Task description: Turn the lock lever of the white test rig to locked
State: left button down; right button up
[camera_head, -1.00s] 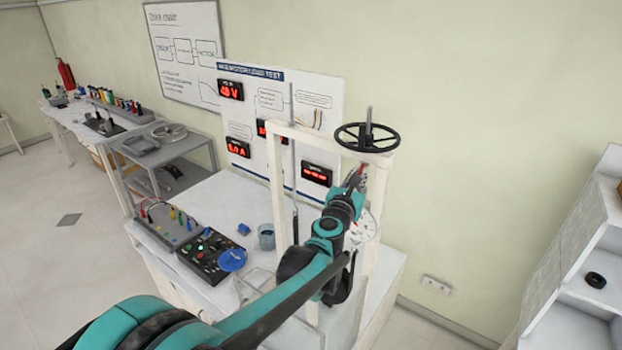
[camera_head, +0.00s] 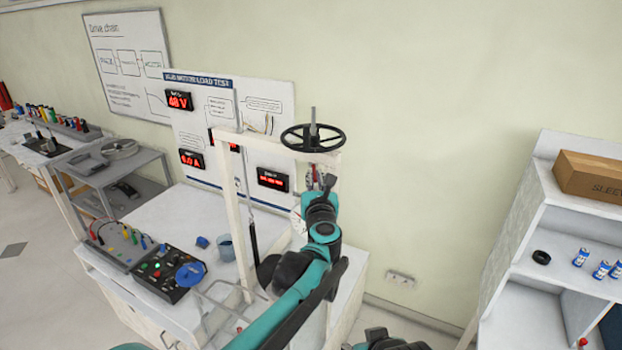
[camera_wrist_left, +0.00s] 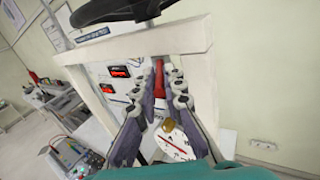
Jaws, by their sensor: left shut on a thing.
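The white test rig (camera_head: 232,215) is a pale upright frame on a white bench, with a black handwheel (camera_head: 312,138) on top of its crossbar. Below the crossbar is a red lever (camera_wrist_left: 158,72), seen between my left fingers in the left wrist view. My left gripper (camera_head: 320,180) is at the lever, just under the crossbar; its fingers (camera_wrist_left: 160,80) are closed on it. A round white dial with red marks (camera_wrist_left: 174,140) sits below the lever. My arm covers part of the frame in the head view.
A control box (camera_head: 165,270) with buttons and a blue disc, a grey mug (camera_head: 226,248) and a meter board (camera_head: 270,95) stand left of and behind the frame. A white shelf (camera_head: 548,190) is at right.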

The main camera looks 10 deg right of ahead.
pick_arm(q)
jog(key=c, duration=1.6)
grip_release()
jog(key=shift+w, duration=0.1)
jog(key=s+a, duration=0.1)
jog(key=s, duration=1.1)
jog(key=shift+a, duration=0.15)
jog(key=s+a+f+m+g+b, duration=0.3)
jog(key=s+a+f+m+b, duration=0.4)
jog(key=a+f+m, duration=0.3)
jog(key=s+a+f+m+g+y+b, duration=0.1)
jog(key=s+a+f+m+g+b, duration=0.3)
jog(key=f, duration=1.4)
jog(key=s+a+f+m+g+y+b, duration=0.1)
jog(key=s+a+f+m+g+b, duration=0.2)
jog(key=s+a+f+m+b, duration=0.9)
jog(key=s+a+f+m, duration=0.1)
jog(key=a+f+m, duration=0.2)
jog(key=a+m, duration=0.2)
jog(key=shift+s+a+m+g, duration=0.3)
jog(key=shift+m+g, duration=0.1)
jog(key=shift+m, duration=1)
